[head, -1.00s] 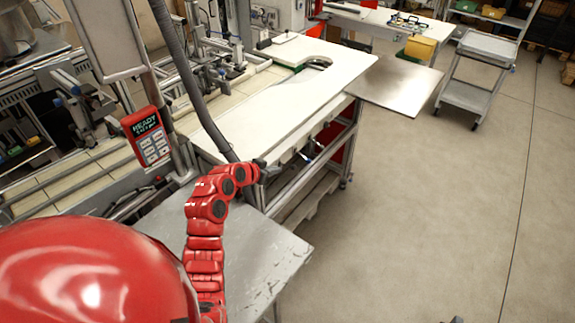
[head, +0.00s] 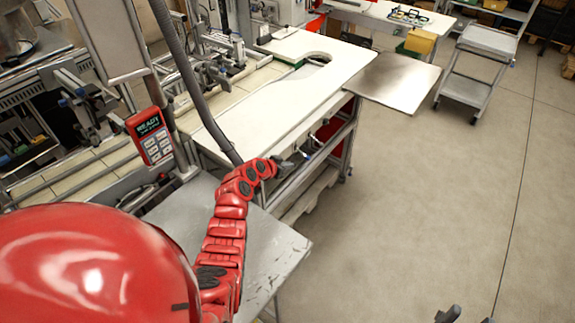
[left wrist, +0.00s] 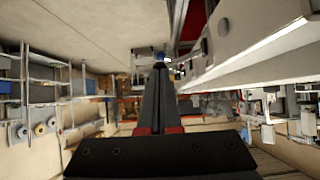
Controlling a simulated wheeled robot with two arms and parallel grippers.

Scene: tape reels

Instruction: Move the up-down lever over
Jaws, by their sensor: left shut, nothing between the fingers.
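A small lever with a blue part (head: 311,141) sticks out beneath the front edge of the white-topped bench in the head view. In the left wrist view a small blue-tipped piece (left wrist: 160,57), seemingly this lever, shows just beyond my fingertips. My left gripper (head: 299,159) is shut and empty, beside the bench edge and close to the lever. Its dark fingers, pressed together, also show in the left wrist view (left wrist: 161,68). I cannot tell whether they touch the lever. My right gripper (head: 468,318) shows only as two separated dark fingertips at the bottom edge.
The white bench top (head: 290,95) overhangs a metal frame right by my left gripper. A grey hose (head: 196,95) hangs down to the bench's near end. A worn grey metal table (head: 262,262) lies under my left arm. The floor (head: 420,210) to the right is clear.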

